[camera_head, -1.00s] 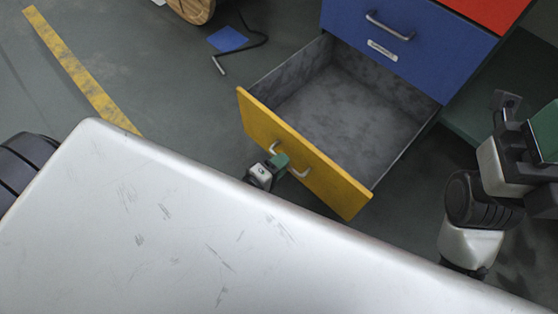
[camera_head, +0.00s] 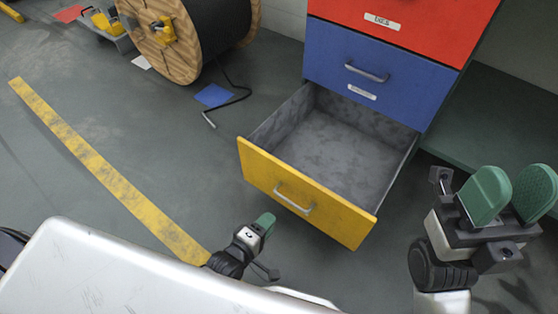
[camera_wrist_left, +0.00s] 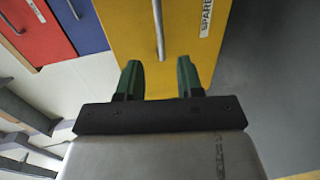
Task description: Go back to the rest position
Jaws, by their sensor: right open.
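My left gripper (camera_head: 265,224) is in front of the yellow drawer (camera_head: 305,203), below its metal handle (camera_head: 294,199) and apart from it. In the left wrist view its two green fingers (camera_wrist_left: 159,78) are spread with nothing between them. The handle (camera_wrist_left: 158,30) shows beyond the fingertips on the yellow front. The drawer is pulled open and its grey inside looks empty. My right gripper (camera_head: 511,193) is raised at the right, its green pads apart and empty.
A blue drawer (camera_head: 398,85) and a red drawer (camera_head: 430,28) above it are shut. A wooden cable reel (camera_head: 166,45) stands at the back left, with a blue sheet (camera_head: 213,95) near it. The floor left of the open drawer is mostly clear.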

